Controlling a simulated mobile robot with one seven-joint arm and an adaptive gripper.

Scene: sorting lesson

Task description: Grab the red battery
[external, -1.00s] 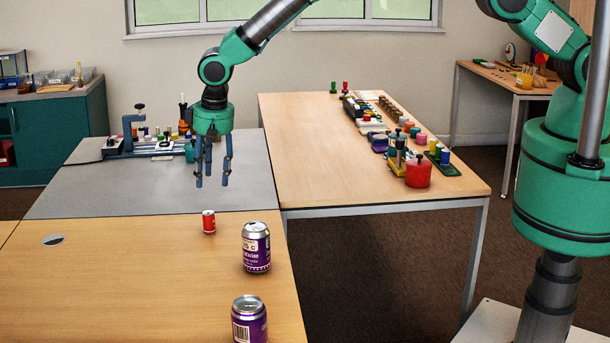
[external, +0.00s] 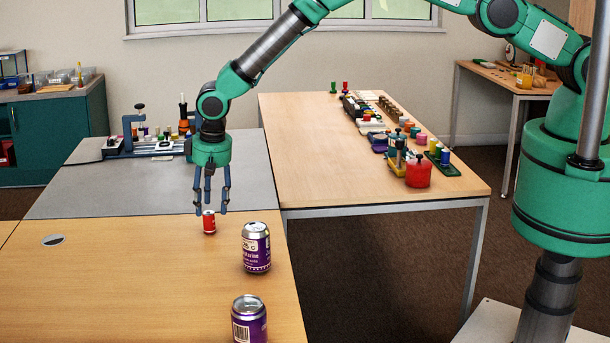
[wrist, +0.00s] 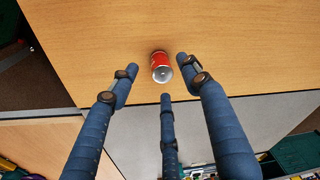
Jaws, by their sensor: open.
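The red battery (external: 209,222) stands upright on the wooden table (external: 130,290), near its edge with the grey surface. It also shows in the wrist view (wrist: 161,66), with its silver top facing the camera. My gripper (external: 211,207) has three blue fingers and points down at the battery. In the wrist view my gripper (wrist: 158,82) is open, with the fingers spread around the battery's near side. I cannot tell whether any finger touches it.
Two purple cans stand to the right and nearer the camera, one close (external: 256,248) and one further (external: 250,320). A grey worktop (external: 110,190) lies behind, with a clamp device (external: 140,130).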

